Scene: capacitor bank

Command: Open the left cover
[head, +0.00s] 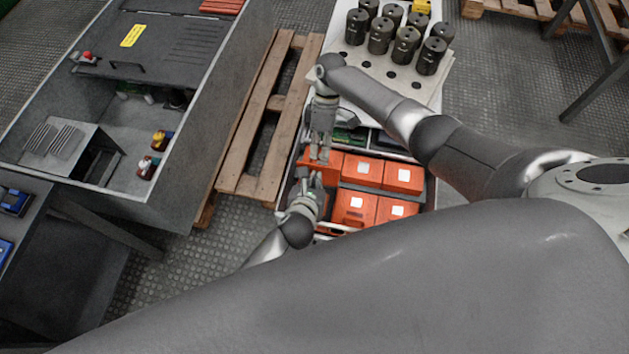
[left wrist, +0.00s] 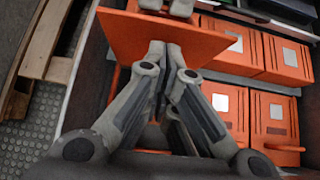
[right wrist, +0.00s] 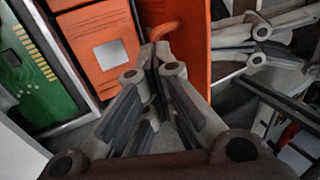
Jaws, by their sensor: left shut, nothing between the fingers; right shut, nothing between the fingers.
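A dark grey cover (head: 165,45) with a yellow label and a black handle (head: 128,67) lies over the far part of the grey cabinet (head: 165,205) at the left of the head view. The cabinet's nearer part is uncovered. Both my grippers are far from it, over the tray at the centre. My left gripper (head: 314,180) is shut and empty; its tips (left wrist: 165,45) are close to an upright orange module (left wrist: 165,35). My right gripper (head: 320,158) is shut and empty on the module's other side; its tips (right wrist: 157,48) are by an orange handle (right wrist: 166,28). Contact is unclear.
Several orange boxes (head: 362,170) with white labels fill the tray. A green circuit board (right wrist: 35,75) is beside them. Dark cylinders (head: 381,36) stand on a white rack behind. A wooden pallet (head: 243,165) lies between tray and cabinet. My arm covers the lower front.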

